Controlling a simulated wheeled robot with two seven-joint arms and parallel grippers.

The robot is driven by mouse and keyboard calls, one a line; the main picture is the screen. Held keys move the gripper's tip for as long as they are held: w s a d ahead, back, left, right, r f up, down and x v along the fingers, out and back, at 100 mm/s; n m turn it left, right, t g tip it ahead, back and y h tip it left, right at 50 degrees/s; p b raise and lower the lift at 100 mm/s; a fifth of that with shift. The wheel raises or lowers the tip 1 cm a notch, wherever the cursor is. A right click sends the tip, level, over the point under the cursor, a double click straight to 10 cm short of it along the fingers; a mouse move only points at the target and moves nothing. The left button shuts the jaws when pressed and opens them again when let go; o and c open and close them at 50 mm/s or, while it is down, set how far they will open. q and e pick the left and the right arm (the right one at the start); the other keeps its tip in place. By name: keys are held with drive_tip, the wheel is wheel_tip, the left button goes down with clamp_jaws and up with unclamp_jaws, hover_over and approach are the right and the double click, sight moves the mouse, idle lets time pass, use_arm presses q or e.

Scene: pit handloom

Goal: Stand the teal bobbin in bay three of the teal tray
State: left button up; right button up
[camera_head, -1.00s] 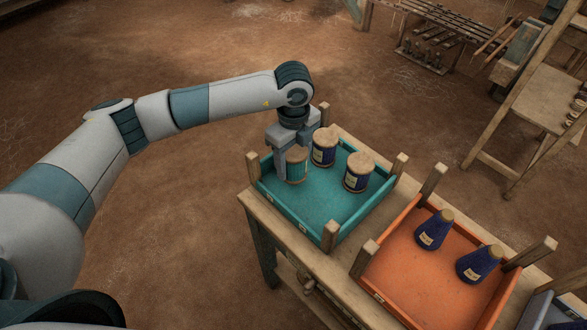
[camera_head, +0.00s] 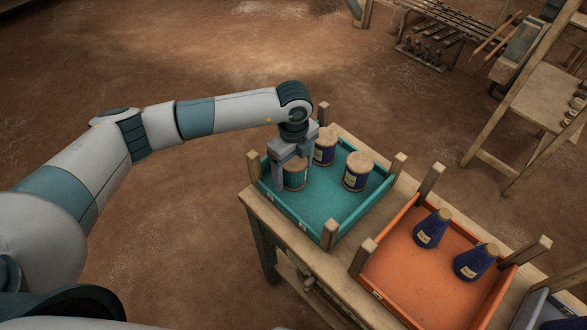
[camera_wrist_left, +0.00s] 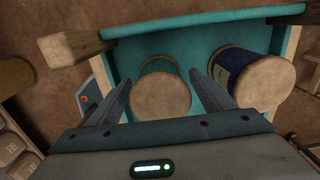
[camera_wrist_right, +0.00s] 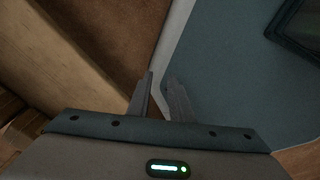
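The teal bobbin (camera_head: 295,177), with a pale tan top, stands upright in the left part of the teal tray (camera_head: 347,222). It appears to rest on the floor; bay numbers cannot be read. My left gripper (camera_head: 295,184) points down around it, one finger on each side. The left wrist view shows the bobbin's round top (camera_wrist_left: 161,96) between the open fingers (camera_wrist_left: 160,77), with small gaps beside it. My right gripper (camera_wrist_right: 160,78) shows only in its own wrist view, empty, its fingers slightly apart.
Two dark blue bobbins (camera_head: 325,149) (camera_head: 357,173) stand in the teal tray beside the teal one. Wooden posts (camera_head: 330,234) rise at the tray corners. An orange tray (camera_head: 415,275) with two blue cones (camera_head: 432,229) (camera_head: 475,263) sits to the right on the wooden bench (camera_head: 275,228).

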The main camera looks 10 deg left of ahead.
sight(294, 160)
use_arm(q)
drive_tip(key=shift+r, duration=0.25)
use_arm(e)
drive_tip(key=shift+r, duration=0.1)
use_arm(q)
wheel_tip(294, 160, up, 7)
drive_tip(key=shift+w+r+b, duration=0.1)
drive_tip(key=shift+b, duration=0.85)
wheel_tip(294, 160, up, 4)
drive_tip(key=shift+r+b, duration=0.1)
drive_tip(key=shift+b, duration=0.35)
drive_tip(key=shift+r, duration=0.2)
use_arm(e)
drive_tip(key=shift+t, duration=0.7)
drive_tip(key=w, duration=0.1)
drive_tip(key=w+a+f, duration=0.1)
drive_tip(key=w, duration=0.1)
drive_tip(key=w+f, duration=0.1)
drive_tip(key=shift+w+a, duration=0.4)
drive_tip(key=shift+s, duration=0.4)
